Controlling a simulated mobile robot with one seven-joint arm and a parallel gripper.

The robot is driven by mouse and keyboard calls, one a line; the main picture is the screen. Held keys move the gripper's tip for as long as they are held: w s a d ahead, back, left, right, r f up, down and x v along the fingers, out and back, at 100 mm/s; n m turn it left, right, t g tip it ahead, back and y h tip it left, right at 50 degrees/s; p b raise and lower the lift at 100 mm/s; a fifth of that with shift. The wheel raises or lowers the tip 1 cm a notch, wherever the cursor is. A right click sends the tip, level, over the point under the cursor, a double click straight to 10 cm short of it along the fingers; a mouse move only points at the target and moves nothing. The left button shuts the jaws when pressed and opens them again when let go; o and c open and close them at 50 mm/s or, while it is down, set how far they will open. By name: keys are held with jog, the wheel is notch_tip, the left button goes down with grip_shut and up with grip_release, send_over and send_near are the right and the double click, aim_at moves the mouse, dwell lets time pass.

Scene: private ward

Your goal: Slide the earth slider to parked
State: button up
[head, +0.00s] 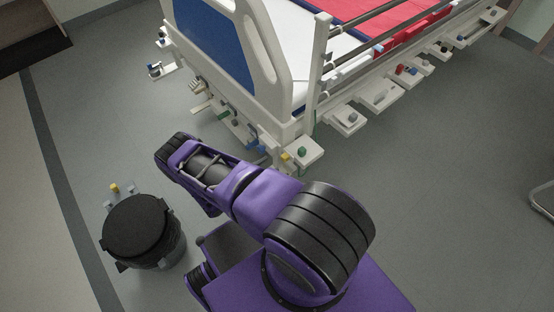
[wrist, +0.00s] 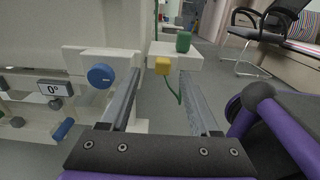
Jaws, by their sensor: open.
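In the wrist view a small yellow block (wrist: 163,66) sits at the front of a white bracket (wrist: 190,61) with a green knob (wrist: 183,41) on top. A thin green cord (wrist: 173,90) hangs below it. I cannot tell for sure which of these parts is the earth slider, and no parked mark is readable.
A blue round knob (wrist: 101,76) on a white plate is left of my gripper, with a "0°" display (wrist: 54,88) further left. The bed's footboard (head: 215,45) and side fittings (head: 380,96) crowd the area. A black bin (head: 140,228) stands left.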

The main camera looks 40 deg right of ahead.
jog(key=s+a, duration=0.1)
jog(key=a, duration=1)
